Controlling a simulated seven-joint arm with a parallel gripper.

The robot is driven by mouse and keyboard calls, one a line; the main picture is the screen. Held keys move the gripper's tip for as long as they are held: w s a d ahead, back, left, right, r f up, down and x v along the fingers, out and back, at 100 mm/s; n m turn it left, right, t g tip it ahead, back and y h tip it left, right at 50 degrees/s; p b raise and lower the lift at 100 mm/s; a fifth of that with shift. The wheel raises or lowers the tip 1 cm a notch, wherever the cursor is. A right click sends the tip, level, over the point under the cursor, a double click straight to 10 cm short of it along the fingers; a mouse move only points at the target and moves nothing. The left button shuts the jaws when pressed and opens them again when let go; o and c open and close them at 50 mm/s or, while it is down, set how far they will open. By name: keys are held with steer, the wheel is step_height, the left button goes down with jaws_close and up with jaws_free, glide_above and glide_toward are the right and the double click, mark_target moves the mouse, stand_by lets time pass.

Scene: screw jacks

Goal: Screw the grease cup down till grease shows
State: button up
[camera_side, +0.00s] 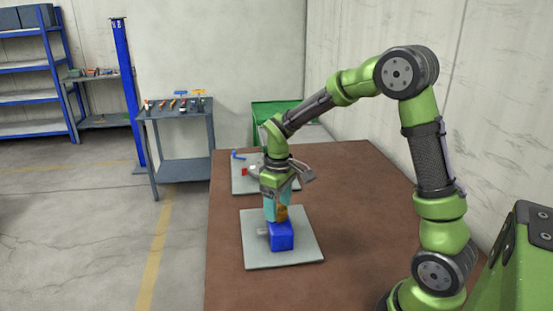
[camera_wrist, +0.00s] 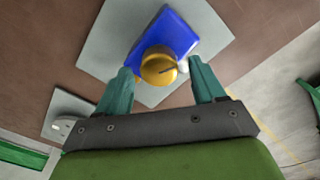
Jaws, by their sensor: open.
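The grease cup (camera_wrist: 158,66) is a round brass-coloured cap with a dark line on its top, seated on a blue block (camera_wrist: 172,32). In the side view the grease cup (camera_side: 283,213) shows partly behind a finger, above the blue block (camera_side: 281,237). The block stands on a light grey plate (camera_side: 298,255). My gripper (camera_wrist: 163,72) points down with its two teal fingers apart, one on each side of the cup. In the side view my gripper (camera_side: 276,217) is right over the block. I cannot tell whether the fingers touch the cup. No grease can be made out.
A grey fitting (camera_side: 263,232) sticks out from the block's left side. A second grey plate (camera_side: 243,188) with small red and blue parts lies farther back on the brown table (camera_side: 345,215). A green bin (camera_side: 276,110) stands behind. The table's right side is clear.

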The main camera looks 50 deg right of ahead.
mark_target(279, 207)
steer(key=c, duration=1.1)
steer(key=shift+o, duration=0.2)
steer(key=shift+m, duration=1.6)
steer(key=o, duration=1.1)
steer(key=shift+c, duration=0.2)
step_height(279, 207, up, 17)
